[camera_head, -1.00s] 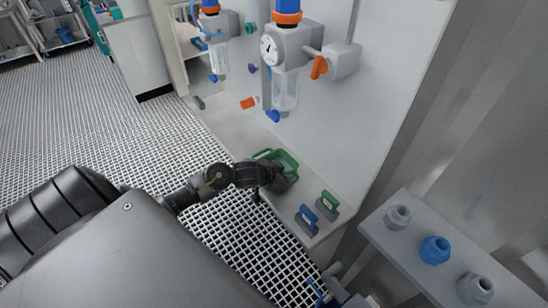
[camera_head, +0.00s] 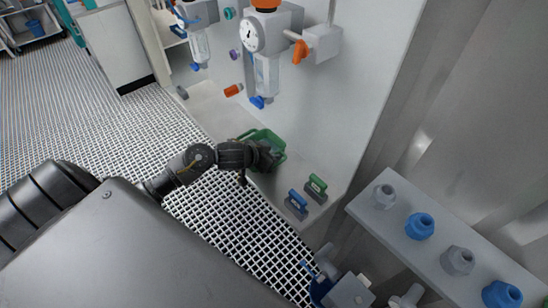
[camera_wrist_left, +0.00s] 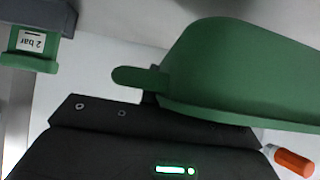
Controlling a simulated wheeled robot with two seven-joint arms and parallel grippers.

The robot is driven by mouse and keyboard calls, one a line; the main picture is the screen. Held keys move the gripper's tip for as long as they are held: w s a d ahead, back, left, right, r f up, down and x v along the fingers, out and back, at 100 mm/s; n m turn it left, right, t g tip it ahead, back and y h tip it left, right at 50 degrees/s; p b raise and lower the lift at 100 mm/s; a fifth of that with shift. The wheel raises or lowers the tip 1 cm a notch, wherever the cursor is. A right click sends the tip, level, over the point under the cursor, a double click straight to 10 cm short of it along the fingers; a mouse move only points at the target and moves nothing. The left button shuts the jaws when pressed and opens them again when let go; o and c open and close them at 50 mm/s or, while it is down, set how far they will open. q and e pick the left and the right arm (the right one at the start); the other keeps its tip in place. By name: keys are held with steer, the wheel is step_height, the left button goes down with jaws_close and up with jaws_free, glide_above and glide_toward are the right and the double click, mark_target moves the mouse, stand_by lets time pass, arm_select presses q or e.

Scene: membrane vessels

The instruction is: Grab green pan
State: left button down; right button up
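The green pan (camera_head: 278,145) sits on the pale ledge below the wall in the head view. My left gripper (camera_head: 268,157) is at the pan's near side and covers part of it. In the left wrist view the pan (camera_wrist_left: 235,70) is large at the upper right, with a short green tab reaching left just above my dark gripper body. The finger gap is hidden, so I cannot tell whether the fingers are closed on the tab. My right gripper does not show.
A blue-handled block (camera_head: 297,204) and a green-handled block (camera_head: 316,189) stand on the ledge (camera_head: 215,110) to the right of the pan. A gauge housing (camera_head: 266,32) with an orange valve handle (camera_head: 300,51) hangs above. A shelf with blue and grey fittings (camera_head: 420,226) is at right.

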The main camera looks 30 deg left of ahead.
arm_select(q)
steer(key=s+d+r+p, duration=0.2)
steer(key=s+d+r, duration=0.3)
steer(key=s+r, duration=0.3)
steer(key=s, duration=0.3)
steer(key=shift+s+d+r, duration=0.15)
steer(key=shift+s+r, duration=0.1)
steer(key=shift+r, duration=0.1)
